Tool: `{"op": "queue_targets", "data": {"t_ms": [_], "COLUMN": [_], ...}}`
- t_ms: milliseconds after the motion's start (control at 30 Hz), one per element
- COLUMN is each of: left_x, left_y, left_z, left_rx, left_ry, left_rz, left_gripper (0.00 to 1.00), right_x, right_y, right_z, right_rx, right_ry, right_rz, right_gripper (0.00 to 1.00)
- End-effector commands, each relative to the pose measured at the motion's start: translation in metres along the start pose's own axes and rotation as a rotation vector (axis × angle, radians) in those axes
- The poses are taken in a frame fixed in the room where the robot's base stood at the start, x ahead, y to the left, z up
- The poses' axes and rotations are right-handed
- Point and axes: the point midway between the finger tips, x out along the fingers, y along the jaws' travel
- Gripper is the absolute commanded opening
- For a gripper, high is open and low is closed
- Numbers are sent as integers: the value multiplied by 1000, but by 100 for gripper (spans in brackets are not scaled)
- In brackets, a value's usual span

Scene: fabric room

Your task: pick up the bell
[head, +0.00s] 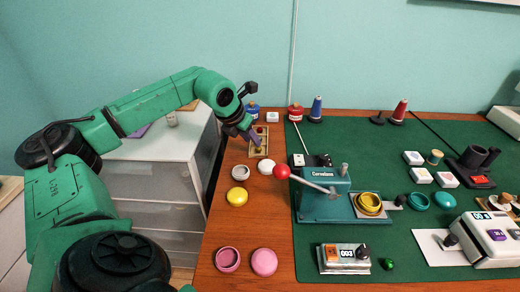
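I cannot pick out a bell for certain in the head view; the objects are small and several have rounded tops. My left gripper (248,136) reaches in from the left over the wooden strip of the table, pointing down and right. Its dark fingertips are beside a small wooden tray (264,132) with small items in it. Whether they touch it, and whether the fingers are open, is too small to tell. A blue-topped jar (252,109) stands just behind the gripper, partly hidden by it. My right gripper is not in view.
A green press (325,205) with a red-knobbed lever stands on the green mat (420,150). Round tins, yellow (237,196) and pink (264,262), lie along the wooden edge. A red jar (295,112) and thread cones stand at the back. A white drawer unit (150,185) is left.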

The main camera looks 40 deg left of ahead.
Motion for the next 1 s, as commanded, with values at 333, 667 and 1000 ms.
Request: {"op": "queue_targets", "data": {"t_ms": [333, 667, 1000], "left_x": [52, 52, 51], "left_y": [-2, -2, -1], "left_z": [1, 1, 2], "left_rx": [-1, -1, -1], "left_ry": [1, 1, 0], "left_rz": [-1, -1, -1], "left_gripper": [34, 0, 0], "right_x": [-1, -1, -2], "right_y": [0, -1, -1], "right_z": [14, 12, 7], "right_rx": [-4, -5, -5], "right_ry": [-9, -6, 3], "right_rz": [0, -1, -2], "right_gripper": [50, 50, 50]}}
